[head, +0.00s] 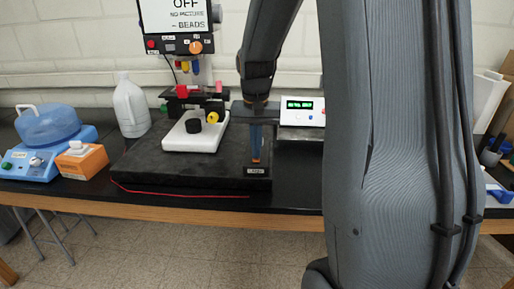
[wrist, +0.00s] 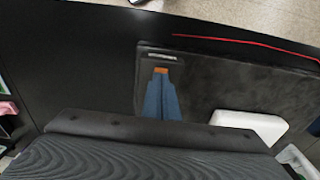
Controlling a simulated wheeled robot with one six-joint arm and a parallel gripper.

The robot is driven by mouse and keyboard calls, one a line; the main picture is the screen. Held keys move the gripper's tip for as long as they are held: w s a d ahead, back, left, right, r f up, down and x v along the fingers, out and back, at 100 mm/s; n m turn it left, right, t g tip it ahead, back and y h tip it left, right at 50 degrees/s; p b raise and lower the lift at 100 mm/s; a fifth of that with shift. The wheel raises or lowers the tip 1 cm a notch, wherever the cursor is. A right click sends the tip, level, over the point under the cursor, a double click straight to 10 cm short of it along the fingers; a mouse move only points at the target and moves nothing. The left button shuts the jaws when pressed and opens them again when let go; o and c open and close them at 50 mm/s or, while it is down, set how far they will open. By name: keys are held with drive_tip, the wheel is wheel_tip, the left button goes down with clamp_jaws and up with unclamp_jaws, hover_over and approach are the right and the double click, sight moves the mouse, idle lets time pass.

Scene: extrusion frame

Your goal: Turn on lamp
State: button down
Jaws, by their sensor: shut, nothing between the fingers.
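The orange fingertips (wrist: 161,70) are close to a small label plate (head: 256,171) at the slab's front right; the label also shows in the wrist view (wrist: 162,57). I cannot tell whether the tips touch the slab. No thing in view is plainly a lamp.
A white block (head: 178,141) with black and yellow knobs stands on the slab. A white box with a green display (head: 302,105) is behind right. A white jug (head: 131,108), orange box (head: 86,162) and blue device (head: 38,160) stand left. A red cord (head: 180,193) runs along the front.

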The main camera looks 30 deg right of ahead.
drive_tip(key=shift+r+p, duration=0.4)
drive_tip(key=shift+r, duration=0.1)
wheel_tip(320, 180, up, 13)
drive_tip(key=s, duration=0.1)
drive_tip(key=shift+s+a, duration=0.25)
drive_tip(key=shift+a, duration=0.2)
drive_tip(key=shift+w+f+b, duration=0.1)
drive_tip(key=shift+b, duration=0.4)
drive_tip(key=w+b, duration=0.1)
drive_tip(key=b, duration=0.4)
drive_tip(key=shift+d+f, duration=0.1)
drive_tip(key=shift+d, duration=0.25)
drive_tip(key=shift+w+b, duration=0.1)
drive_tip(key=shift+b, duration=0.2)
drive_tip(key=shift+r, duration=0.2)
